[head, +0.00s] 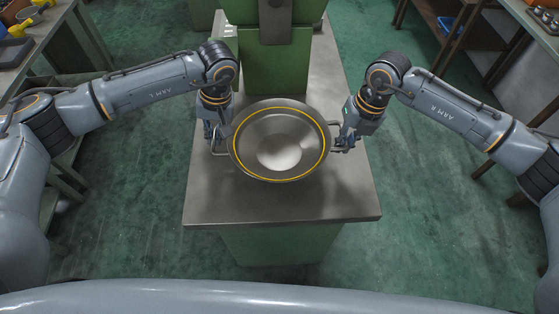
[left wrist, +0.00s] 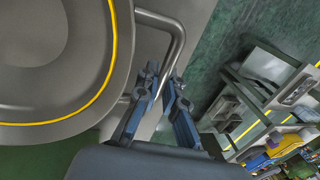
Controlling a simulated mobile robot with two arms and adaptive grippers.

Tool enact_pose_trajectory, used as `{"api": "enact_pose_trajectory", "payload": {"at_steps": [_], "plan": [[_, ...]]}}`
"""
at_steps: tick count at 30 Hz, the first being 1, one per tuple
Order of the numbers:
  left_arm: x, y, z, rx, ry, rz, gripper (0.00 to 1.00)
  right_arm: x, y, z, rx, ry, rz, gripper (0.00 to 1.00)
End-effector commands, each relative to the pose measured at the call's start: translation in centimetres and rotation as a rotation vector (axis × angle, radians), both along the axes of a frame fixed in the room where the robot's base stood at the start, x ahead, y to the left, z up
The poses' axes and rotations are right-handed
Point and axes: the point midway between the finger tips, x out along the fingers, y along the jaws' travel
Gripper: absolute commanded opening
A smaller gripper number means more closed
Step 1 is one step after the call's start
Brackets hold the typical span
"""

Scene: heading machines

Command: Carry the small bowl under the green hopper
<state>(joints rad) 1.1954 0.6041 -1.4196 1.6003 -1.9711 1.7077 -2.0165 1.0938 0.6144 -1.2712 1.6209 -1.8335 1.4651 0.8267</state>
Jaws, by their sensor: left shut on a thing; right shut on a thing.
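The small bowl (head: 280,140) is a round grey metal pan with a yellow ring inside its rim and a handle on each side. It is upright over the metal top of the green machine, and it looks empty. I cannot tell whether it touches the top. My left gripper (head: 217,143) is shut on the bowl's left handle. In the left wrist view my left gripper (left wrist: 155,88) closes around the bent bar handle (left wrist: 176,42) beside the bowl (left wrist: 60,60). My right gripper (head: 345,143) is shut on the right handle. The green hopper is not clearly identifiable.
The grey metal top (head: 280,208) is bare in front of the bowl. A green upright block (head: 275,65) with a grey metal part (head: 275,20) stands right behind it. A workbench (head: 35,45) is at the left and a shelf (head: 465,35) at the right. Green floor lies between.

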Motion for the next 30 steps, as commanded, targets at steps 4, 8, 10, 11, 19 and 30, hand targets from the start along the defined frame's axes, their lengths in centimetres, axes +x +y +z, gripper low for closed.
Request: {"api": "enact_pose_trajectory", "payload": {"at_steps": [4,8,10,11,19,30], "plan": [[0.2,0.6,-0.2,0.013,-0.003,0.011,0.00,0.0,-0.5,-0.3,-0.011,0.002,-0.001,0.00],[0.2,0.6,-0.6,0.013,-0.003,0.011,0.00,0.0,-0.5,-0.8,-0.011,0.003,-0.001,0.00],[0.2,0.6,-0.9,0.013,-0.003,0.011,0.00,0.0,-0.5,-1.1,-0.011,0.002,-0.001,0.00],[0.2,0.6,-1.1,0.012,-0.003,0.011,0.00,0.0,-0.5,-1.3,-0.011,0.002,-0.001,0.00],[0.2,0.6,-2.9,0.012,-0.003,0.011,0.00,0.0,-0.5,-3.1,-0.011,0.002,-0.002,0.00],[0.2,0.6,-4.9,0.012,-0.003,0.011,0.12,0.0,-0.6,-5.1,-0.012,0.003,-0.002,0.12]]}}
